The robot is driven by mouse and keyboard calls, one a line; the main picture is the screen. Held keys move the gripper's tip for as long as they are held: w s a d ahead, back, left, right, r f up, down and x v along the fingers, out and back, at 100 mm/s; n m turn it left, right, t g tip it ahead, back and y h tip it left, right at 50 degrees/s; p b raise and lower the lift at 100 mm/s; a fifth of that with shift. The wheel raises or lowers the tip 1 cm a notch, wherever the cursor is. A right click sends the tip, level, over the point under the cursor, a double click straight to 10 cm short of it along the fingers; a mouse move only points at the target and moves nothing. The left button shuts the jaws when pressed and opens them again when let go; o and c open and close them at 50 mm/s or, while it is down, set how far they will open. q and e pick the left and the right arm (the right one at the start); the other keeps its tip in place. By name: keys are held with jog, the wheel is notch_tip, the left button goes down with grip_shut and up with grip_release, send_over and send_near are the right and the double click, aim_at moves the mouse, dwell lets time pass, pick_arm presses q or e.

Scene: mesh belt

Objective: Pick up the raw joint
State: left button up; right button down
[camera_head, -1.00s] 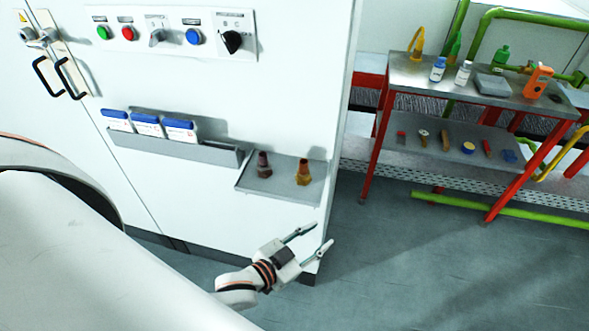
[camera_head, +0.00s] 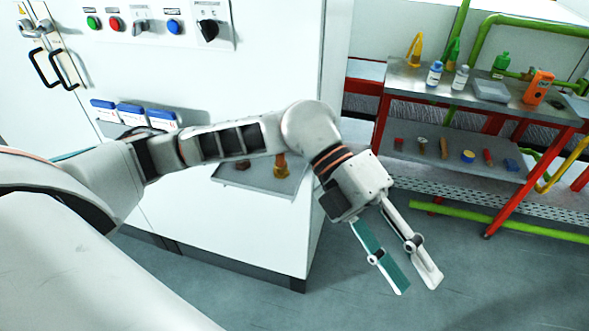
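Two small pipe-like fittings are on the small grey shelf (camera_head: 262,187) on the white cabinet's front. One is brassy yellow-brown (camera_head: 281,166); the other is dark brown (camera_head: 243,165) and mostly hidden behind my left arm. I cannot tell for certain which is the raw joint. My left gripper (camera_head: 414,277) is right of the shelf and appears lower in the picture, pointing down over the floor. Its two fingers are apart with nothing between them. My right gripper is not in view.
The white cabinet (camera_head: 240,255) has buttons and a rack of blue-and-white boxes (camera_head: 132,113). A red-framed metal table (camera_head: 415,82) with bottles and an orange device (camera_head: 537,87) stands at right; its lower shelf (camera_head: 450,168) holds small parts. The floor in front is clear.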

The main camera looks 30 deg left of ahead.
pick_arm(q)
jog(key=w+a+f+t+y, duration=0.2)
jog(key=w+a+f+y, duration=0.2)
jog(key=a, duration=0.3)
notch_tip(320, 180, up, 4)
jog(key=f+n+t+y+b, duration=0.1)
jog(key=n+t+y+b, duration=0.2)
jog(key=n+t+y, duration=0.5)
send_over(281, 164)
jog(key=s, duration=0.1)
jog(key=g+y, duration=0.1)
jog(key=shift+y, duration=0.3)
jog(key=shift+x, duration=2.45)
jog(key=shift+w+r, duration=0.1)
grip_shut()
